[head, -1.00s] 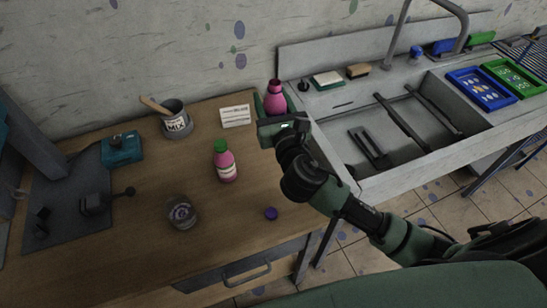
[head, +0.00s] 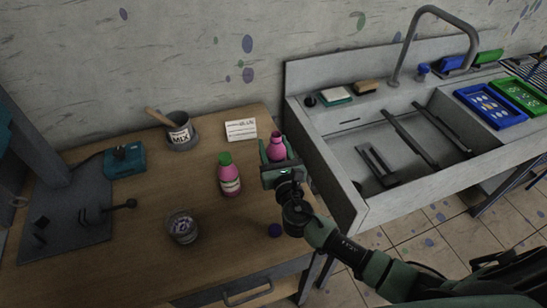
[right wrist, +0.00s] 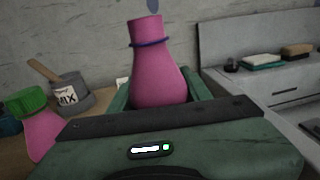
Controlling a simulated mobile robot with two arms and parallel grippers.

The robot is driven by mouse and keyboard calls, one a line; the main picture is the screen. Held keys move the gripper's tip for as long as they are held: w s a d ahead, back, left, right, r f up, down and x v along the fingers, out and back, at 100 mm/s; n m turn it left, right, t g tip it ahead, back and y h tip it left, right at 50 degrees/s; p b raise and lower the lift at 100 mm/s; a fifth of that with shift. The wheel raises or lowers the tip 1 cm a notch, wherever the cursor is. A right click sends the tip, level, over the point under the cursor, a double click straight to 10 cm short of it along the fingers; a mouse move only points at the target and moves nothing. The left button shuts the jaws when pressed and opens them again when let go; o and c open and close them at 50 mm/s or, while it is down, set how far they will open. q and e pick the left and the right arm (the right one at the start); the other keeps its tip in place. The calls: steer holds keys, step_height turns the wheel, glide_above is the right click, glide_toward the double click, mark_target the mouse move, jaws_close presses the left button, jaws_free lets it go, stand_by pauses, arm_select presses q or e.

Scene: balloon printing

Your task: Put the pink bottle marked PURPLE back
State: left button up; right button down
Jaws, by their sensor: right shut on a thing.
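My right gripper (head: 276,160) is shut on an uncapped pink bottle (head: 277,147), which stands about upright near the table's right edge. In the right wrist view the bottle (right wrist: 158,75) sits between the fingers, with a dark purple ring around its neck. Its marking is not visible, and its base is hidden by the gripper, so I cannot tell whether it touches the table. My left gripper is not in view.
A grey MIX pot (head: 180,134), a glass jar (head: 183,228) and a teal box (head: 125,162) are on the wooden table (head: 150,270). The sink (head: 400,150) rises just right of the held bottle.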

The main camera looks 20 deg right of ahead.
mark_target(273, 156)
step_height(273, 156, down, 4)
steer(key=shift+f+b, duration=0.1)
steer(key=shift+b, duration=0.35)
steer(key=shift+f, duration=0.1)
steer(key=c, duration=0.7)
jaws_free()
steer(key=shift+o, duration=0.2)
